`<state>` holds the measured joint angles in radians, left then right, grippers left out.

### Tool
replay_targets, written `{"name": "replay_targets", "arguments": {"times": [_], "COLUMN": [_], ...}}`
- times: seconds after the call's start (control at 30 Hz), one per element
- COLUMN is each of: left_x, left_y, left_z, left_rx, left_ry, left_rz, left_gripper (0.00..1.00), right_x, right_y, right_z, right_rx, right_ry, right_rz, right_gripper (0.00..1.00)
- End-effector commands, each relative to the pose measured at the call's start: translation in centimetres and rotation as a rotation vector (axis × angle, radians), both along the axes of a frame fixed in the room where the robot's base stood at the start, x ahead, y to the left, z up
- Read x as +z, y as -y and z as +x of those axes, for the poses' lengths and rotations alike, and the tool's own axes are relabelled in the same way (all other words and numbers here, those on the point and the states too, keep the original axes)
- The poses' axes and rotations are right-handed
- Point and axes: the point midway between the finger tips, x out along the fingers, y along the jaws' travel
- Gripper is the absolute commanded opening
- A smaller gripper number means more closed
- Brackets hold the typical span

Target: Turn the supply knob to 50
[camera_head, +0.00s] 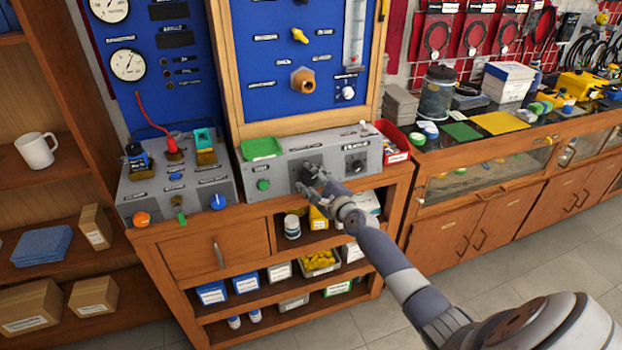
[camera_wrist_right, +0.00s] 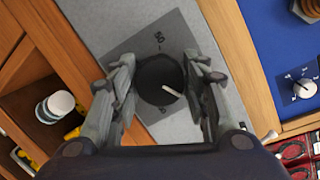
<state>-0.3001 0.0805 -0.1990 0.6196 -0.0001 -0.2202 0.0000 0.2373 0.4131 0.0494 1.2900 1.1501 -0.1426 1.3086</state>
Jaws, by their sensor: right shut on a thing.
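The supply knob is a round black dial (camera_wrist_right: 158,80) with a white pointer line, on a dark square plate on the grey control box (camera_head: 278,170). In the right wrist view, "50" is printed on the plate beyond the knob and another mark, partly hidden, lies at its near side. The white pointer points to the lower right, away from the 50. My right gripper (camera_head: 312,186) reaches the front of the box, and in the wrist view its two fingers (camera_wrist_right: 160,86) are shut on the knob from both sides. My left gripper is not in view.
A second black knob (camera_head: 356,161) sits to the right on the same box. A green tray (camera_head: 261,148) lies on top, and a red bin (camera_head: 393,142) stands at the right end. A grey box with valves (camera_head: 177,187) stands to the left. Shelves with small boxes are below.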

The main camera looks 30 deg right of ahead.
Motion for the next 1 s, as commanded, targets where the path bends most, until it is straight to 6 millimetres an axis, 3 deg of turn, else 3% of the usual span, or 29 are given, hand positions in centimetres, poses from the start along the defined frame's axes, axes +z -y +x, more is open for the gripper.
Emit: {"name": "replay_targets", "arguments": {"times": [1.0], "left_x": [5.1], "left_y": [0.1], "left_z": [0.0], "left_rx": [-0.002], "left_ry": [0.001], "left_rz": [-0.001], "left_gripper": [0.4], "right_x": [0.2], "right_y": [-0.1], "right_z": [0.0], "right_rx": [0.196], "right_ry": [-0.223], "right_rz": [-0.918], "right_gripper": [0.18]}}
